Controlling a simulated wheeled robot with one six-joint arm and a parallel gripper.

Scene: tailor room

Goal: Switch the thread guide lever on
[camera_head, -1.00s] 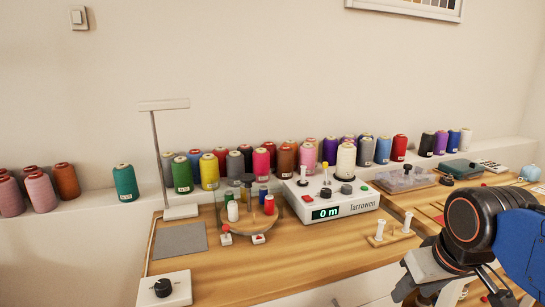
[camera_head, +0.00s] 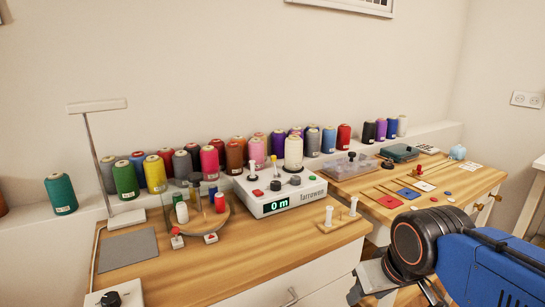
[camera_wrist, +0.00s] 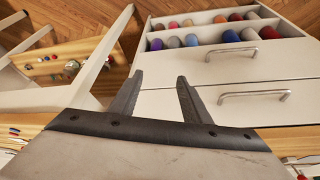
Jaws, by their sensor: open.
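The white winding machine (camera_head: 280,203) stands on the wooden table against the wall, with its green display reading 0 m. A small upright stalk with a yellow tip (camera_head: 273,161) rises from its top and may be the thread guide lever; its on or off position is too small to tell. My gripper (camera_wrist: 160,76) is open and empty in the wrist view, over drawers and floor. In the head view my arm is at the lower right, well apart from the machine.
A peg stand (camera_head: 339,217), a round spool holder (camera_head: 200,220) and a lamp (camera_head: 97,105) share the table. Thread cones line the ledge behind. A second table (camera_head: 455,190) at the right holds cards and boxes. The wrist view shows drawers (camera_wrist: 230,75), the upper one open with spools.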

